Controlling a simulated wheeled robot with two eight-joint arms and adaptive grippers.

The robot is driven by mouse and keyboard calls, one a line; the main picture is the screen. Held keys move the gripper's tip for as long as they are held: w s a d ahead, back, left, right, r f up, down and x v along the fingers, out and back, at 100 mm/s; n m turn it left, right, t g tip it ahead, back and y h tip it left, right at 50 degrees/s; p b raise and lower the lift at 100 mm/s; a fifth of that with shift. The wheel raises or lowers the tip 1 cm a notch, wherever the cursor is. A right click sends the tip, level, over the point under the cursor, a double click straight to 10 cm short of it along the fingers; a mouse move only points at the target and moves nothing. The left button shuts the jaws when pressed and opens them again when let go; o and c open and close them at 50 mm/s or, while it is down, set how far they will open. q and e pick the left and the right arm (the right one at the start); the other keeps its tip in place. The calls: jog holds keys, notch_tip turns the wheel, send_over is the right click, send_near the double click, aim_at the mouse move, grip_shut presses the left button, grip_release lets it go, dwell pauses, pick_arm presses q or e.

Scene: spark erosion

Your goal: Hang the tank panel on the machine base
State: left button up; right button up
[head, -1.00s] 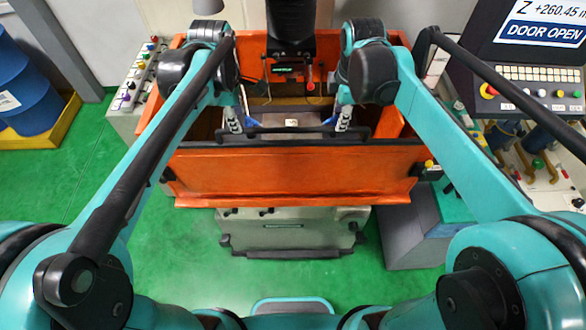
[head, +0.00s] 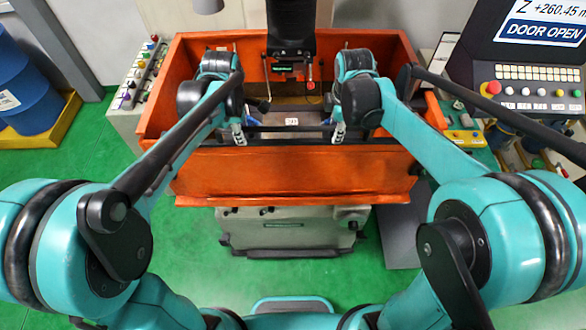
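The tank panel (head: 290,178) is a wide orange sheet at the front of the orange tank, with a dark bar (head: 290,128) along its top. It stands roughly upright, its ends close to the tank's side walls; I cannot tell whether it is seated on its mounts. My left gripper (head: 239,134) is at the left end of the bar and my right gripper (head: 338,134) at the right end. Both appear closed on it, though the fingertips are partly hidden. The machine base (head: 285,232) is grey and shows below the panel.
The dark machine head (head: 291,30) hangs over the tank, above a small pale block (head: 291,122). A control console (head: 535,88) stands at the right, a button panel (head: 138,75) at the left. A blue drum (head: 30,85) is at far left. Green floor (head: 85,175) is clear at left.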

jog(key=shift+f, duration=0.1)
pick_arm(q)
grip_shut()
pick_arm(e)
grip_shut()
pick_arm(q)
jog(key=shift+r, duration=0.1)
